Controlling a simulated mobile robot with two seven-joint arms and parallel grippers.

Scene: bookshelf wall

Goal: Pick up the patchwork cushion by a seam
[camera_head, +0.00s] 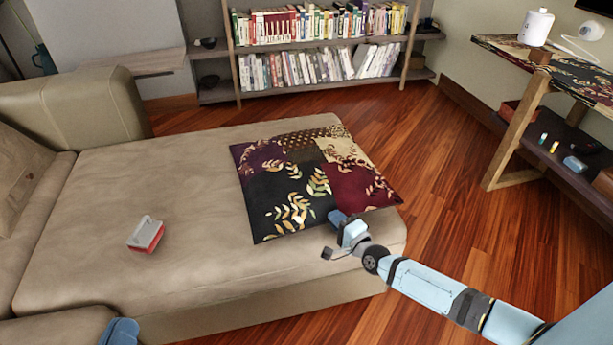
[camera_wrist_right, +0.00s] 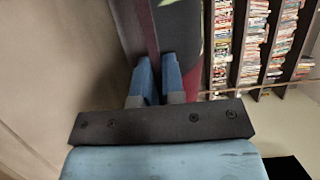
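The patchwork cushion (camera_head: 290,190) lies flat on the beige sofa seat, with dark, purple, cream and dark red patches and gold leaf patterns. My right gripper (camera_head: 338,220) is at its near edge, right of the middle. In the right wrist view, the blue fingers (camera_wrist_right: 158,72) are close together, with the dark reddish cushion edge (camera_wrist_right: 151,28) running in between them; they look shut on it. The fingertips hide the gripped stretch of seam. Part of my left gripper (camera_head: 120,332) shows at the bottom left, away from the cushion; its fingers cannot be made out.
A small red and white object (camera_head: 146,234) lies on the sofa seat (camera_head: 200,270) left of the cushion. A bookshelf (camera_head: 320,43) stands behind, and a side table (camera_head: 535,95) stands at the right. The wooden floor (camera_head: 445,150) between sofa and table is clear.

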